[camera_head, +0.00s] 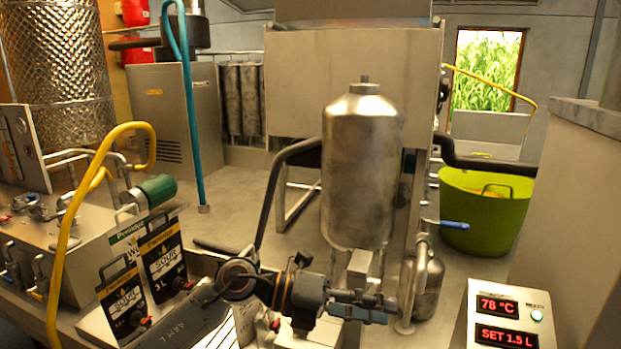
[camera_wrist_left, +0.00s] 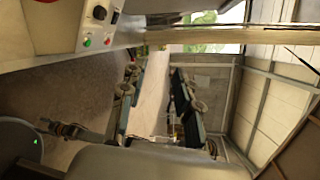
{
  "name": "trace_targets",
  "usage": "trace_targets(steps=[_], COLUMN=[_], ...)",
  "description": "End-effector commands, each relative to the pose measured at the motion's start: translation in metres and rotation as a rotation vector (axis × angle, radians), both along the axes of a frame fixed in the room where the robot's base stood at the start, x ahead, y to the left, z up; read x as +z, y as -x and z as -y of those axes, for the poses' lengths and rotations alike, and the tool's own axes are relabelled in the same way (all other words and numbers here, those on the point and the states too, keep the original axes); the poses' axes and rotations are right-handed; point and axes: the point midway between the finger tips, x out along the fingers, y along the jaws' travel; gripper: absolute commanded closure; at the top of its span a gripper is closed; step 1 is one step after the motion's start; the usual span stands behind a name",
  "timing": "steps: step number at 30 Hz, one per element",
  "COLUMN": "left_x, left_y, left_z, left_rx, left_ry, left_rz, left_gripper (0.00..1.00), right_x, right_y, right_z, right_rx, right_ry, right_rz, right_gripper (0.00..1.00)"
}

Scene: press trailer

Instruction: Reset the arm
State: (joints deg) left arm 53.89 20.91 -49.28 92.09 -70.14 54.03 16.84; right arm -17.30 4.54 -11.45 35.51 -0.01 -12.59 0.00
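My left arm comes in from the lower left of the head view, and its left gripper (camera_head: 375,306) points right, in front of the steel tank (camera_head: 362,180) as seen from the head. In the left wrist view the two dark fingers of the left gripper (camera_wrist_left: 157,85) stand apart with nothing between them, so it is open and empty. I cannot tell its exact distance to the tank. My right gripper shows in neither view.
A panel with red displays (camera_head: 505,315) stands at lower right. A green tub (camera_head: 485,215) is on the floor behind it. Bag-in-box taps (camera_head: 160,260) and a yellow hose (camera_head: 72,225) are at left. Open floor (camera_head: 235,195) lies in the middle left.

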Motion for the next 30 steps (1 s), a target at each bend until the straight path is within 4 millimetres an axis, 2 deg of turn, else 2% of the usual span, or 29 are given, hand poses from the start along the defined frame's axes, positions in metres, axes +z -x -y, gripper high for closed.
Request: trace_targets(steps=[2,5,7,9,12,14,16,20,21,23,24,27,30], left_x=[0.022,0.050,0.061,0.063,0.050,0.032,0.003,-0.070,-0.095,-0.132,-0.156,-0.209,-0.246], left_y=[0.006,-0.001,-0.012,-0.025,-0.044,-0.054,-0.059,-0.050,-0.041,-0.022,-0.007,0.040,0.087], left_z=[0.007,-0.002,-0.019,-0.043,-0.086,-0.114,-0.148,-0.206,-0.222,-0.243,-0.254,-0.277,-0.291], left_rx=[0.072,0.202,0.314,0.440,0.643,0.776,0.937,1.254,1.353,1.496,1.588,1.801,1.969], left_ry=[0.215,0.466,0.622,0.762,0.928,1.007,1.078,1.144,1.146,1.134,1.114,1.038,0.940], left_rz=[-0.086,-0.211,-0.311,-0.419,-0.589,-0.698,-0.829,-1.084,-1.165,-1.284,-1.360,-1.543,-1.688], left_gripper=[0.68,0.68,0.68,0.68,0.68,0.68,0.68,0.68,0.68,0.68,0.68,0.68,0.68], right_x=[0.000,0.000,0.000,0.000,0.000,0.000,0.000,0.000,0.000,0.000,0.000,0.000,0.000], right_y=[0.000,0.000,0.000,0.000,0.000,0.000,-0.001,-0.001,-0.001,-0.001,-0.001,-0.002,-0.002], right_z=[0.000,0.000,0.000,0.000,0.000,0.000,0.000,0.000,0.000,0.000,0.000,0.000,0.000], right_rx=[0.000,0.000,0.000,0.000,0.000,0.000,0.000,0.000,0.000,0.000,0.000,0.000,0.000], right_ry=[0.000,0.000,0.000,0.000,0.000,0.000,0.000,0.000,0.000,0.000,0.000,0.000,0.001], right_rz=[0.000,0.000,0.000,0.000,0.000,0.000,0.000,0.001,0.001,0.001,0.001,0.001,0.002], right_gripper=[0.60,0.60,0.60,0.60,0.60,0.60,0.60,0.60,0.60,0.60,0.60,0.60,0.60])
